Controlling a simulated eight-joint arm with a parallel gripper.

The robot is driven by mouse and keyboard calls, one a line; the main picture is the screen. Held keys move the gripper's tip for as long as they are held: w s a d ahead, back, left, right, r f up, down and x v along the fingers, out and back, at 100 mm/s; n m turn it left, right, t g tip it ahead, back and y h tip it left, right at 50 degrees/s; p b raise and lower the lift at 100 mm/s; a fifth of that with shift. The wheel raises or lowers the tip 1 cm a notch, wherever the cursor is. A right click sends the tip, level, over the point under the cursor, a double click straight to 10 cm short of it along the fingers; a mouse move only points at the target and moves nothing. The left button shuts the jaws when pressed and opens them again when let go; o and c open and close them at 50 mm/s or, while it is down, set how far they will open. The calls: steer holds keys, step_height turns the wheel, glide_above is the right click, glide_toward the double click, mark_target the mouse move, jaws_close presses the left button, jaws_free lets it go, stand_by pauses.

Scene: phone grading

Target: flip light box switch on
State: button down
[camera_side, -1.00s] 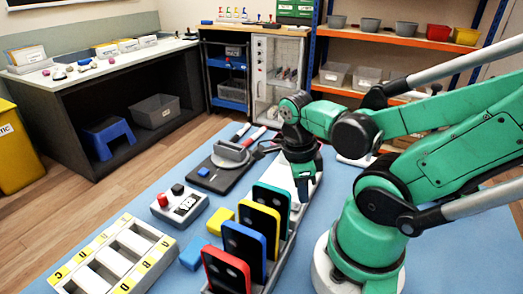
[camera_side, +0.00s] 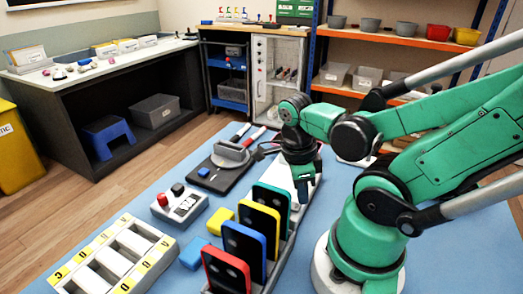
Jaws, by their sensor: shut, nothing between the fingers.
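My gripper (camera_side: 303,195) points down just behind the row of phones, with its fingers close together. A pale, flat-topped unit (camera_side: 318,186) shows partly behind and beside it; it may be the light box, but my gripper and arm hide much of it. I cannot make out a switch on it, nor whether the fingers touch anything. A grey control box (camera_side: 186,212) with a red knob, a black knob and small dark panels sits on the mat to the left, well apart from my gripper.
Several upright phones (camera_side: 244,240) stand in a rack directly in front of my gripper.

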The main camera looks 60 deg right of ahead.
steer(key=shift+f, duration=1)
stand_by(0.3)
steer(key=shift+r, duration=3.5)
steer(key=shift+w+n+t, duration=0.3)
steer(key=shift+w+n, duration=0.05)
steer(key=shift+n, duration=0.35)
steer(key=w+a+r+n+t, duration=0.1)
steer(key=w+n, duration=0.3)
steer(key=n, duration=0.5)
steer(key=w+a+n+t, duration=0.3)
steer(key=w+n+t, duration=0.1)
steer(key=n, duration=0.6)
steer(key=w+a+r+n+t, duration=0.1)
steer(key=w+a+n+t, duration=0.1)
steer(key=n, duration=0.7)
steer(key=w+t, duration=0.1)
steer(key=w, duration=0.1)
steer(key=shift+w+a+r+n+y, duration=0.3)
steer(key=shift+a+r+y, duration=0.05)
steer(key=shift+y, duration=0.05)
